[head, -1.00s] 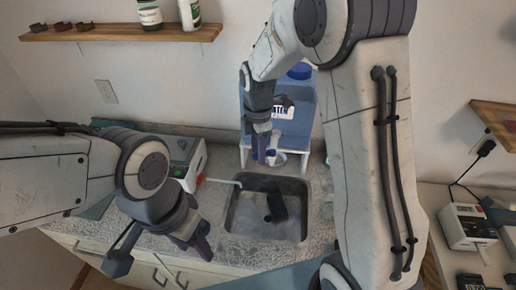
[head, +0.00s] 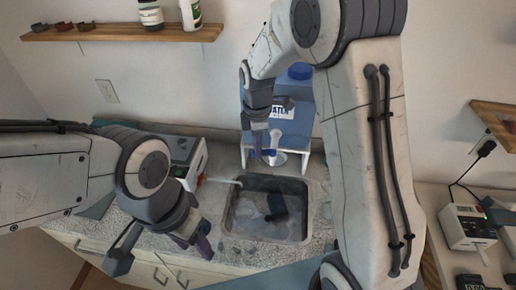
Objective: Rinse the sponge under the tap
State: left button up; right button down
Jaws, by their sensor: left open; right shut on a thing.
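The sink (head: 230,221) is set into the speckled counter. A dark block (head: 277,207) lies in it; I cannot tell for sure whether it is the sponge. Pale patches like water show around it. Behind the sink stands a blue water container (head: 296,122) with a blue cap and a "WATER" label. My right gripper (head: 268,154) is shut at the front of this container, on what looks like its tap, which is mostly hidden by the fingers. My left gripper (head: 198,243) is open and empty, low beside the sink's left front corner.
A grey and white device (head: 188,160) stands on the counter left of the sink, with a thin white spout (head: 224,182) near the sink's rim. A wall shelf (head: 130,33) holds bottles. Another white device (head: 466,227) is at the right.

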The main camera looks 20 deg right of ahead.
jog(key=shift+w+d+m, duration=0.1)
jog(key=shift+w+m, duration=0.3)
jog(key=shift+m, duration=0.5)
jog(key=shift+w+d+m, duration=0.1)
jog(key=shift+w+m, duration=0.3)
jog(key=shift+m, duration=0.5)
jog(key=c, duration=0.9)
grip_release()
jog(key=shift+r, duration=0.1)
notch_tip(320, 180, up, 10)
jog(key=shift+r+b, duration=0.2)
jog(key=shift+b, duration=0.95)
